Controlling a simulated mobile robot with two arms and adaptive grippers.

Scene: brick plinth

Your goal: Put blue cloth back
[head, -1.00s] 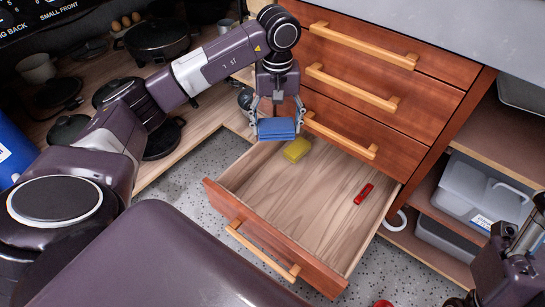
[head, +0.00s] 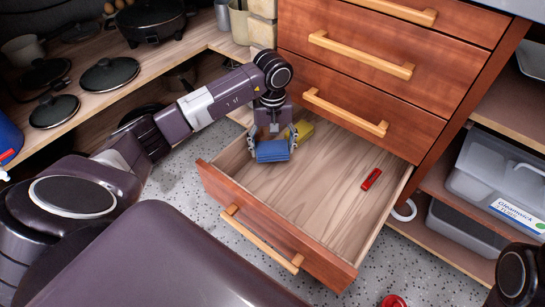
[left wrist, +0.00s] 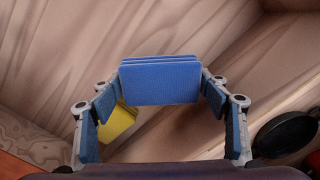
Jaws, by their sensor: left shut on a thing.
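A folded blue cloth (head: 272,151) is held between the fingers of my left gripper (head: 271,146), over the back left part of the open bottom drawer (head: 300,199). In the left wrist view the cloth (left wrist: 160,82) sits between the two fingertips (left wrist: 160,90), with the wooden drawer surface behind it. I cannot tell whether the cloth touches the drawer floor. A yellow cloth or sponge (head: 301,131) lies in the drawer just behind the gripper and also shows in the left wrist view (left wrist: 116,122). The right gripper is not visible; only part of my right arm shows at lower right.
A red object (head: 371,179) lies in the drawer's right part. The drawer's middle is clear. Closed drawers (head: 365,60) rise behind it. Shelves with grey plastic bins (head: 498,185) stand at right. Pans and lids (head: 110,74) fill the left shelf.

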